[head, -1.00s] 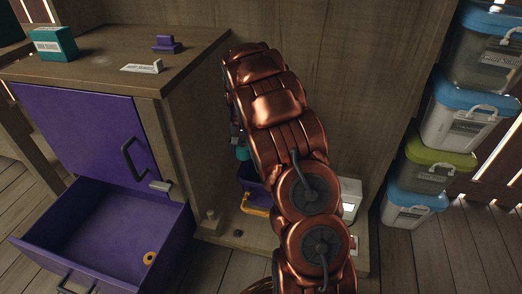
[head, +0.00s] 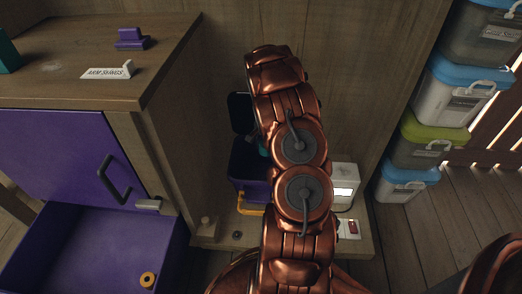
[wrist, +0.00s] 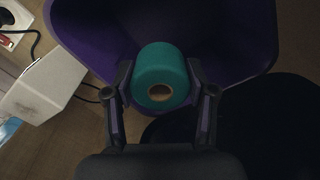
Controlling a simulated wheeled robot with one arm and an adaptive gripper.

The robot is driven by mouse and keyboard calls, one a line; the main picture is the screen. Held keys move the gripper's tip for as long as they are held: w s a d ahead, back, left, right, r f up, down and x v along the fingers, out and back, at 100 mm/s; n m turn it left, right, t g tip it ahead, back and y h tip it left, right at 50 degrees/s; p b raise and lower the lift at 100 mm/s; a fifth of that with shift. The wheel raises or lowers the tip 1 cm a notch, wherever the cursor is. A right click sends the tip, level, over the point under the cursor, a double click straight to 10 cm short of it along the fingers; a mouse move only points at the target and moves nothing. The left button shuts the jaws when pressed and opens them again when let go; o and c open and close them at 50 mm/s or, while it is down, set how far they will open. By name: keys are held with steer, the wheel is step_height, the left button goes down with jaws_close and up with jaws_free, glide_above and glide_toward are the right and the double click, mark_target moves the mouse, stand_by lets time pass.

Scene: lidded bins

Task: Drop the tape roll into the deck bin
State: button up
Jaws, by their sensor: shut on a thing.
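A teal tape roll (wrist: 162,72) with a brown core is held between the two fingers of my gripper (wrist: 158,88). In the wrist view it appears over the opening of the purple deck bin (wrist: 235,45). The gap between roll and bin cannot be judged. In the head view the deck bin (head: 246,172) stands on the low deck, with its dark lid (head: 240,112) raised behind it. My copper arm hides the bin's right side and most of my gripper. A bit of teal (head: 264,149) shows beside the arm.
A white box (head: 344,186) stands right of the bin. Stacked lidded bins (head: 410,180) stand at right. A small post (head: 207,228) is at the deck's front left.

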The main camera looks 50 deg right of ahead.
steer(key=shift+f+b, duration=0.9)
steer(key=shift+f, duration=1.55)
steer(key=o, duration=1.2)
step_height(320, 180, up, 12)
steer(key=shift+f, duration=0.1)
